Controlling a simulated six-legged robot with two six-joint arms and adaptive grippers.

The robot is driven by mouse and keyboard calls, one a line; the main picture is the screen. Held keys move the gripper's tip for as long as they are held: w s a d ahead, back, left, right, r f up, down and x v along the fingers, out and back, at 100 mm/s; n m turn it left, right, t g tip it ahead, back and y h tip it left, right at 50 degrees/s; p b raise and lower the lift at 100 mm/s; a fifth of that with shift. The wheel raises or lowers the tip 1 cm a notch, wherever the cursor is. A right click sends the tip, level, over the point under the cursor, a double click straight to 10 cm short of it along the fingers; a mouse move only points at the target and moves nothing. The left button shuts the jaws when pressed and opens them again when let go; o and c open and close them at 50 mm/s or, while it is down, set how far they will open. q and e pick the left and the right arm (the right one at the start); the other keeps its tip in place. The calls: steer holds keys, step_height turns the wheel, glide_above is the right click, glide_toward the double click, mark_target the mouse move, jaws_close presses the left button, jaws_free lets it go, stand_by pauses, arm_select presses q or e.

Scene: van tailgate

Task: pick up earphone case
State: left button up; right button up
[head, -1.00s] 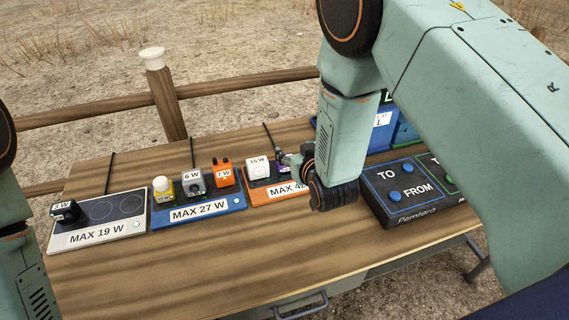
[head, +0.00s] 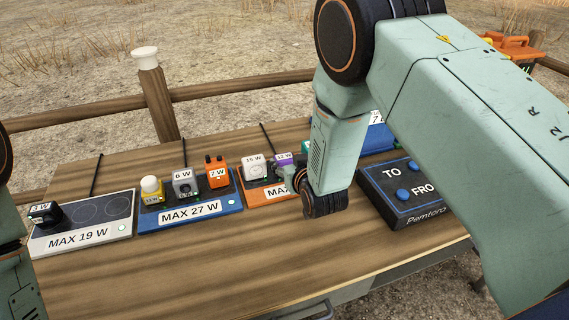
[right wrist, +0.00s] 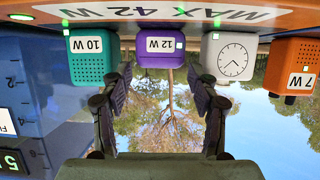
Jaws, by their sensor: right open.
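The earphone case looks to be the small purple box (head: 284,158) marked 12 W, standing on the orange MAX 42 W board (head: 252,194). In the right wrist view, which is upside down, the purple box (right wrist: 161,48) stands between a teal 10 W box and a white clock. My right gripper (right wrist: 159,76) is open and empty, its two fingertips either side of the purple box's line, apparently just short of it. In the head view the right gripper (head: 295,180) is on the box's near side, partly hidden by its wrist. My left gripper is out of view.
The white clock (head: 255,167) and teal box (right wrist: 93,56) flank the purple box closely. A blue MAX 27 W board (head: 225,213) and a grey MAX 19 W board (head: 70,225) lie left. The front table wood is clear.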

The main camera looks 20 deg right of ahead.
mark_target(286, 160)
steer(key=x, duration=0.4)
steer(key=shift+w+f, duration=0.2)
steer(key=shift+w, duration=0.1)
steer(key=shift+s+r, duration=0.15)
steer(key=shift+s, duration=0.05)
steer(key=shift+c, duration=0.3)
steer(key=shift+w, duration=0.1)
steer(key=c, duration=0.8)
